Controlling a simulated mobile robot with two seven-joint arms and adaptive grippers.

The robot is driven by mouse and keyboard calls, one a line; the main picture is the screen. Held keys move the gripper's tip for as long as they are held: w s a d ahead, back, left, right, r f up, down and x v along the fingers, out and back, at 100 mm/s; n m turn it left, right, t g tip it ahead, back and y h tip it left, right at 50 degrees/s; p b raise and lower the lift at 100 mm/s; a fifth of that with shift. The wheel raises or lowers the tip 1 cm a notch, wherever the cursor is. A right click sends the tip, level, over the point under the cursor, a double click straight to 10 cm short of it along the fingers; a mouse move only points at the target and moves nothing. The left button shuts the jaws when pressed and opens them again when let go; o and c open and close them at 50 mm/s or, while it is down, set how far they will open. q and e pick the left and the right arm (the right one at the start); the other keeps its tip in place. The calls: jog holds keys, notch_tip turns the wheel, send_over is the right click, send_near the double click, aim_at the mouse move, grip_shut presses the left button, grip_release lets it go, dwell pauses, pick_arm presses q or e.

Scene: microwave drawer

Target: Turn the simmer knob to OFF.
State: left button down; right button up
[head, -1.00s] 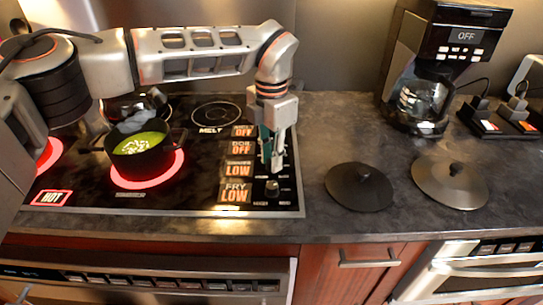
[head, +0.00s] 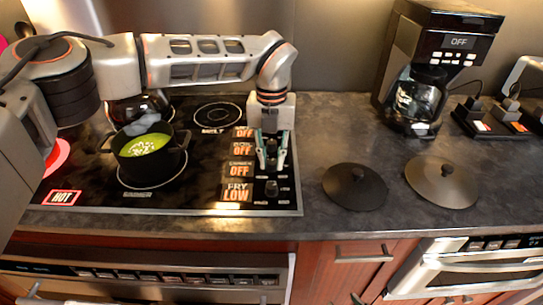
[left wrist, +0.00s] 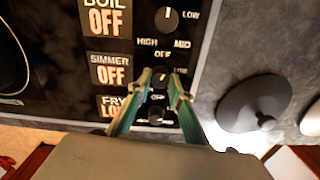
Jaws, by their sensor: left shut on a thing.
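The simmer knob (left wrist: 160,82) is a small dark knob on the cooktop's control strip, between my left gripper's fingers in the left wrist view. My left gripper (head: 270,163) is shut on this knob from above; its teal fingers also show in the left wrist view (left wrist: 161,76). The simmer display (head: 241,169) reads OFF, and it reads OFF in the left wrist view (left wrist: 110,69) too. The dark pot (head: 150,165) with green soup stands on a burner ring that does not glow. My right gripper is not in view.
The fry knob (head: 271,187) sits just in front of the simmer knob, and the fry display (head: 237,192) reads LOW. The boil knob (left wrist: 167,18) is behind. Two lids (head: 355,188) (head: 442,184) lie on the counter. A coffee maker (head: 435,60) stands at the back right.

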aim_at(272, 162)
pick_arm(q)
jog(key=shift+n, duration=2.1)
jog(key=c, duration=1.8)
grip_release()
notch_tip(272, 162, up, 12)
